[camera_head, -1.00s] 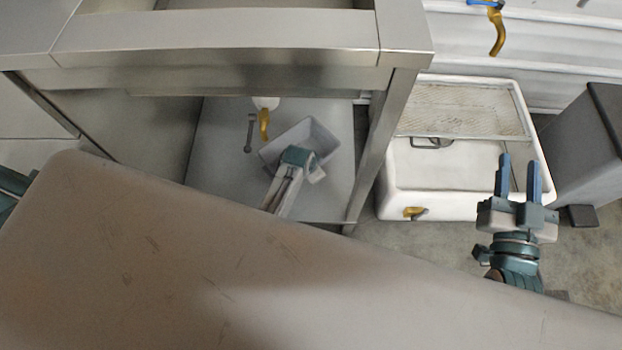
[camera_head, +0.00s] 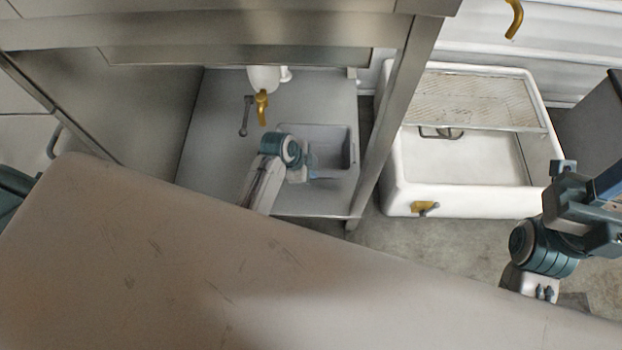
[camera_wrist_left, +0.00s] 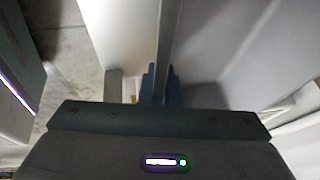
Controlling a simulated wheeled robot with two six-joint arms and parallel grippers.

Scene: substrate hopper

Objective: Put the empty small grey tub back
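The small grey tub (camera_head: 340,166) is on the shelf under the steel frame, near its right front, square to the shelf. Its visible inside looks empty. My right gripper (camera_head: 607,185) is at the right edge, partly cut off, away from the tub.
A white outlet with a yellow handle (camera_head: 262,105) hangs above the shelf (camera_head: 215,150), left of the tub. A steel post (camera_head: 390,120) stands just right of the tub. Beyond it is a white basin (camera_head: 455,200) with a mesh screen (camera_head: 470,100). A dark grey box (camera_head: 595,120) stands at right.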

